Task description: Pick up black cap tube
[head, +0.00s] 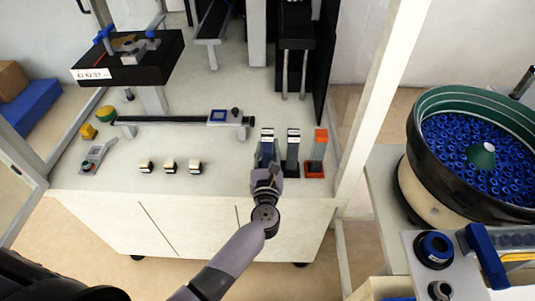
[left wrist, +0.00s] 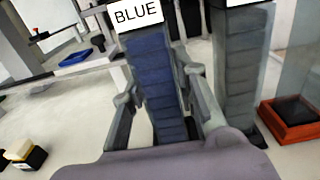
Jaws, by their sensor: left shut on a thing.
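The right finger lies between the blue and black tubes. The tube's lower part is partly hidden by my gripper.
Three small blocks (head: 169,165) sit to the left. A dark rail (head: 175,119) lies behind them. A bowl feeder (head: 415,165) full of blue caps is at the right. The front middle of the table is clear.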

